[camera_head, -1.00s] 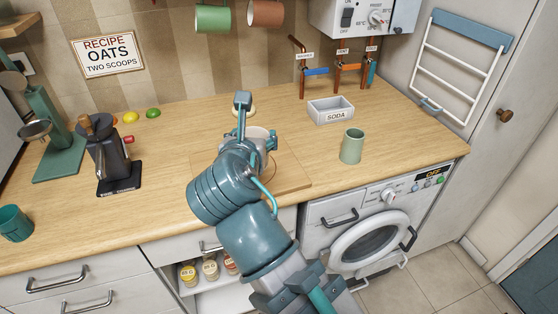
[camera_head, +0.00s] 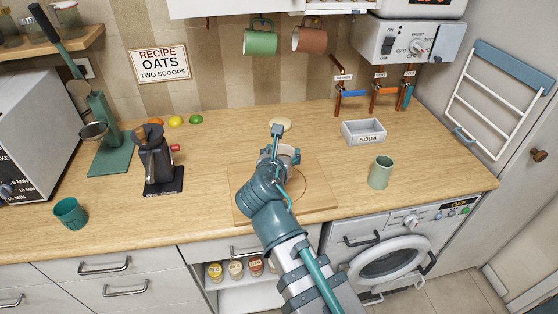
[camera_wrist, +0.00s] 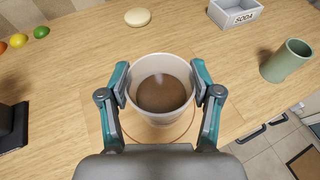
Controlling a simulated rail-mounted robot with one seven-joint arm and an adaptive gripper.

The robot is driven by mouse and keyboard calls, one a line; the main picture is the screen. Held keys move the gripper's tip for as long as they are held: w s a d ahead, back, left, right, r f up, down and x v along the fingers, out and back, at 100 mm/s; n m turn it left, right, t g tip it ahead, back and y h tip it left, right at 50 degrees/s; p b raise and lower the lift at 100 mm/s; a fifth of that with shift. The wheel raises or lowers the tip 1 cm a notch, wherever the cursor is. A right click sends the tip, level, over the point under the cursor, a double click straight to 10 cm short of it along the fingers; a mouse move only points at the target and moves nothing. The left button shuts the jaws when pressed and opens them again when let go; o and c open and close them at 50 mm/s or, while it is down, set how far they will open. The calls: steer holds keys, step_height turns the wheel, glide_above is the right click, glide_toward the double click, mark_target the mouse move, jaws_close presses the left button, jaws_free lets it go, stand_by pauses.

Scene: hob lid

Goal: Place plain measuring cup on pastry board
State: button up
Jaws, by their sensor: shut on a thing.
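A pale cup with a brown inside (camera_wrist: 162,92) is between my fingers in the wrist view, taken to be the plain measuring cup; its pale rim shows in the head view (camera_head: 288,150). My gripper (camera_wrist: 163,78) is shut on its sides, and the cup looks upright. The pastry board (camera_head: 320,190) is a flat wooden board with a drawn circle at the counter's front; it also shows below the cup in the wrist view (camera_wrist: 98,128). The cup is over the board. Whether its base touches the wood cannot be told. My arm hides part of the board.
A green cup (camera_head: 380,172) stands right of the board, with the SODA box (camera_head: 363,132) behind it. A pale round thing (camera_head: 280,124) lies behind my gripper. A dark grinder-like device (camera_head: 160,165) stands left. The counter between it and the board is clear.

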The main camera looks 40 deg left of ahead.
steer(key=shift+w+a+f, duration=0.5)
steer(key=shift+f, duration=0.95)
steer(key=shift+w+a+f, duration=0.5)
steer(key=shift+a+f, duration=0.05)
steer(key=shift+f, duration=0.85)
steer(key=shift+w+a+f, duration=0.5)
steer(key=shift+f, duration=0.95)
steer(key=shift+f, duration=0.15)
steer(key=o, duration=1.2)
steer(key=shift+o, duration=0.2)
